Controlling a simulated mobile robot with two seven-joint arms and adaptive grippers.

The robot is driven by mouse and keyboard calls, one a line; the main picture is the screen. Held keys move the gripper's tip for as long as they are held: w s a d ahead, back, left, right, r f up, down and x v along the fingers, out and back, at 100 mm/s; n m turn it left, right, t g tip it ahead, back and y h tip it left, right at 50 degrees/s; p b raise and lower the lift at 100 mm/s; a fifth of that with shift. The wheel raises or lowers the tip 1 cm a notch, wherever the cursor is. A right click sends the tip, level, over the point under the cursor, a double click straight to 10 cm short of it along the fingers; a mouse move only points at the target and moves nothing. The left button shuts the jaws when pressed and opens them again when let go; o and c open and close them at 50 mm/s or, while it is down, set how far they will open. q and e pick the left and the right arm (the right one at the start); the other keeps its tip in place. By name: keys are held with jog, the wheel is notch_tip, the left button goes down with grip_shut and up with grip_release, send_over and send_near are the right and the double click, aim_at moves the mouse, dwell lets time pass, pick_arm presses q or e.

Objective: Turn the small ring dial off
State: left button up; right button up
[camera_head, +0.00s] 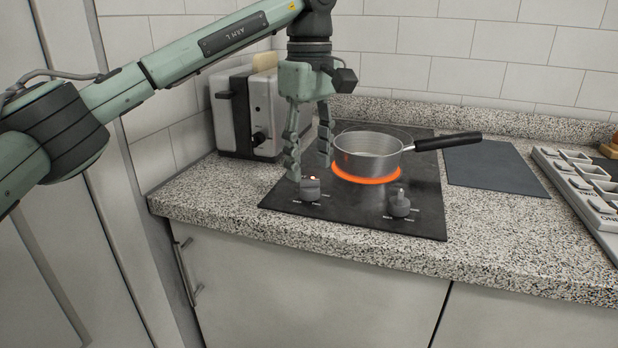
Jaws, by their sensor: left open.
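A black cooktop (350,218) lies on the speckled counter. One dial (310,189) sits at its front left, with a small orange-red light beside its top. Another dial (399,204) sits at its front right. I cannot tell from the markings which is the small ring dial. A ring glows orange (366,180) under a metal saucepan (368,150) with a black handle. My left gripper (308,172) points down, open and empty, its fingers just above and behind the front-left dial. I cannot tell whether they touch it. My right gripper is not in view.
A toaster (250,112) with bread in it stands behind and left of my left gripper. The pan's handle (448,141) sticks out to the right. A dark mat (492,167) and a pale compartment tray (582,187) lie further right. The counter's front strip is clear.

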aim_at(310, 180)
pick_arm(q)
jog(key=shift+f, duration=2)
grip_shut()
